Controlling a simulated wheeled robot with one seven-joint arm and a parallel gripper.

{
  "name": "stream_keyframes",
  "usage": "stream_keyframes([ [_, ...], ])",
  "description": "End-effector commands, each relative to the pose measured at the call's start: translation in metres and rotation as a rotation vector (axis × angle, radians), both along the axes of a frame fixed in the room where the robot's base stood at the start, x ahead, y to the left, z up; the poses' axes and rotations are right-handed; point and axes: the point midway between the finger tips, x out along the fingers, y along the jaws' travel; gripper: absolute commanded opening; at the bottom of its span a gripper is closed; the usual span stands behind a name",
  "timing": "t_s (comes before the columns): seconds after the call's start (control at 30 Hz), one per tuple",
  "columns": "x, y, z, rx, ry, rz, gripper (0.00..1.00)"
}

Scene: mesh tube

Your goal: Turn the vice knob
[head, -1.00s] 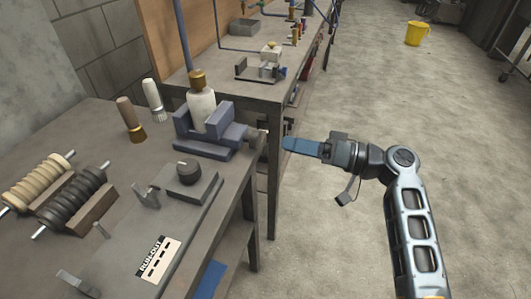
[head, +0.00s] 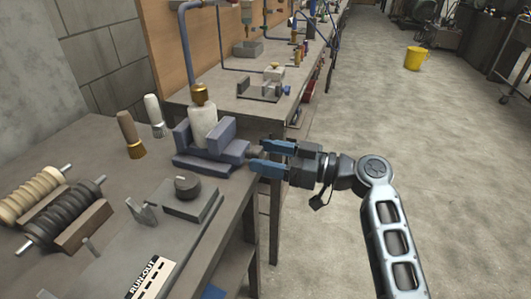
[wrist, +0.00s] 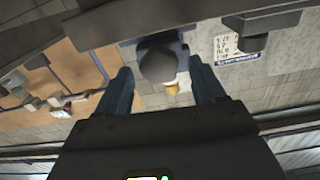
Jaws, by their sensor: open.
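The blue-grey vice (head: 190,160) stands at the right edge of the workbench with a white, brass-capped bottle (head: 203,122) between its jaws. Its knob (head: 252,153) sticks out from the right end, over the bench edge. My gripper (head: 259,158) is open at the knob, its blue fingers pointing left. In the wrist view the round, dark grey knob (wrist: 158,62) sits between the two fingertips, with a gap visible on each side. In the head view the fingers partly hide the knob.
A block with a round dial (head: 187,187) and a small metal bracket (head: 142,212) lie in front of the vice. Two brushes (head: 131,135) stand behind left. A second bench (head: 235,105) extends behind. The floor to the right is clear around my arm.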

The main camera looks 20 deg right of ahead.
Motion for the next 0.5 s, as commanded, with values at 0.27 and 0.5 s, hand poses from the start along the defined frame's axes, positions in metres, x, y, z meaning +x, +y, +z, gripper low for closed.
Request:
stream_keyframes([
  [0.27,0.0050,0.0070,0.0000,0.000,0.000,-0.001,0.69],
  [0.5,0.0048,0.0068,-0.0001,0.000,0.000,0.000,0.57],
])
